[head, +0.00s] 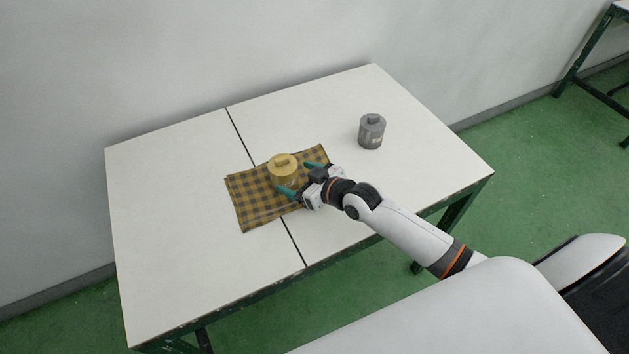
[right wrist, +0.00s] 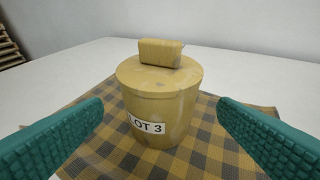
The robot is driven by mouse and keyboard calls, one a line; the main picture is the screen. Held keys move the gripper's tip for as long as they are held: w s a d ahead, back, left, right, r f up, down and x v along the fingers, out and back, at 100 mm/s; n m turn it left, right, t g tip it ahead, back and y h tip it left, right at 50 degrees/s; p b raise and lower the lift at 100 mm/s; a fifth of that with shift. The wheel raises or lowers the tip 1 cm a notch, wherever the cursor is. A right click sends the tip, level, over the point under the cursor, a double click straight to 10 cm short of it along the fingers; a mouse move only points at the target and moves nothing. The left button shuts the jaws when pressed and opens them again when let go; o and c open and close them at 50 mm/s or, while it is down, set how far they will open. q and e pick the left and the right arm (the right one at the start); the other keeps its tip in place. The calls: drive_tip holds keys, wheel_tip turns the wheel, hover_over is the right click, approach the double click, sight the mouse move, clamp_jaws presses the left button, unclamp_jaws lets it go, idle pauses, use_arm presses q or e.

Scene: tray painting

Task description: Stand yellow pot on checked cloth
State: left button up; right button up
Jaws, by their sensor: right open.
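The yellow pot (head: 283,168) has a lid with a block-shaped knob and stands upright on the checked cloth (head: 247,207). In the right wrist view the pot (right wrist: 160,105) shows a white label reading "LOT 3", and the brown and grey cloth (right wrist: 205,150) spreads under and around it. My right gripper (head: 301,179) is open, with its teal fingers apart on either side of the pot's near side. In the right wrist view a gap shows between the pot and each finger of the gripper (right wrist: 160,135). My left gripper is not in view.
A grey lidded pot (head: 372,131) stands on the white table (head: 165,235) to the right of the cloth. A dark seam crosses the table and passes under the cloth. The left part of the table is clear. A wall runs behind the table.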

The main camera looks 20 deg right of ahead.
drive_tip(key=v, duration=0.6)
drive_tip(key=shift+s, duration=0.2)
drive_tip(key=s+a+f+g, duration=0.1)
drive_tip(key=s, duration=0.2)
drive_tip(key=s+a+f+g+h, duration=0.1)
drive_tip(key=s, duration=0.2)
drive_tip(key=s+a+f+g, duration=0.1)
drive_tip(key=s, duration=0.2)
drive_tip(key=shift+s+a+g+h, duration=0.1)
drive_tip(key=shift+a+g+h, duration=0.2)
drive_tip(key=shift+h, duration=0.1)
drive_tip(key=s+d+m+g+h, duration=0.25)
drive_tip(key=s+g, duration=0.25)
drive_tip(key=s, duration=0.9)
wheel_tip(320, 180, down, 27)
drive_tip(key=s+g, duration=0.1)
drive_tip(key=s, duration=0.1)
drive_tip(key=s+d+f+g+h, duration=0.1)
drive_tip(key=s+d+f, duration=0.2)
drive_tip(key=s+f, duration=1.2)
drive_tip(key=shift+s+g, duration=0.3)
drive_tip(key=shift+s, duration=0.1)
